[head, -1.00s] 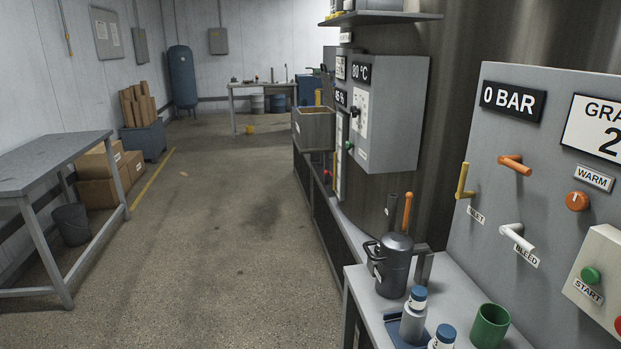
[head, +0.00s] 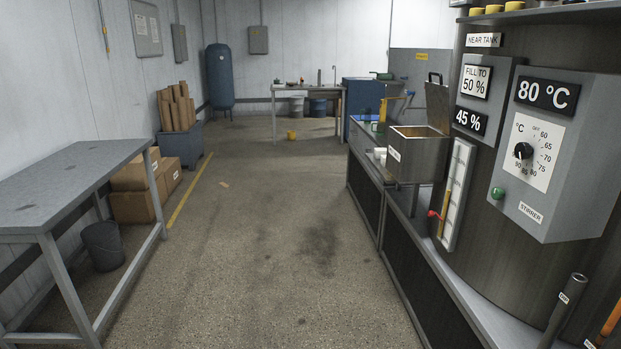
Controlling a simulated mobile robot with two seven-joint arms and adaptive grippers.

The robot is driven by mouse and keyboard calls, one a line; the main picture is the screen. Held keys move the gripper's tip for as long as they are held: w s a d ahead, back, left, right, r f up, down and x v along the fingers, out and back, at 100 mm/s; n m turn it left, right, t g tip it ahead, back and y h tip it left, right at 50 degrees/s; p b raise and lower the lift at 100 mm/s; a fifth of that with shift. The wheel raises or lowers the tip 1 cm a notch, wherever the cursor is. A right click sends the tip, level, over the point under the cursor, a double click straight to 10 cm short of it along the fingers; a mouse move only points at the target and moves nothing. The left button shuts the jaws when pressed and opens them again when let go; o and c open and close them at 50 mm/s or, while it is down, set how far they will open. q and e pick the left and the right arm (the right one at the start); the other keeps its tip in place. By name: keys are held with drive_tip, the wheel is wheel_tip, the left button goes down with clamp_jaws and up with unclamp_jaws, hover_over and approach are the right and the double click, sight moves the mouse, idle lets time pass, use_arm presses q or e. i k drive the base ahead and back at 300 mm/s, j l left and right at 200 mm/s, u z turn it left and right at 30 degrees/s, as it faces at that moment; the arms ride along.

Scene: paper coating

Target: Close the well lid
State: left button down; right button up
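A grey metal well (head: 415,160), box-shaped with a small white label, stands at the edge of the right-hand bench. Its top is open and shows an amber inside. The well lid (head: 437,104) is a grey plate with a black handle, standing raised at the well's right rear edge. Neither of my grippers is in view.
A tank panel with an 80 °C sign (head: 548,93) and dial stands at the right, closer than the well. A grey table (head: 75,180) stands at the left, with cardboard boxes (head: 135,207) and a bucket (head: 103,245). The floor (head: 280,230) between is open.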

sight(437, 110)
drive_tip(key=i, duration=0.85)
drive_tip(key=i+j+z, duration=0.15)
drive_tip(key=i, duration=0.7)
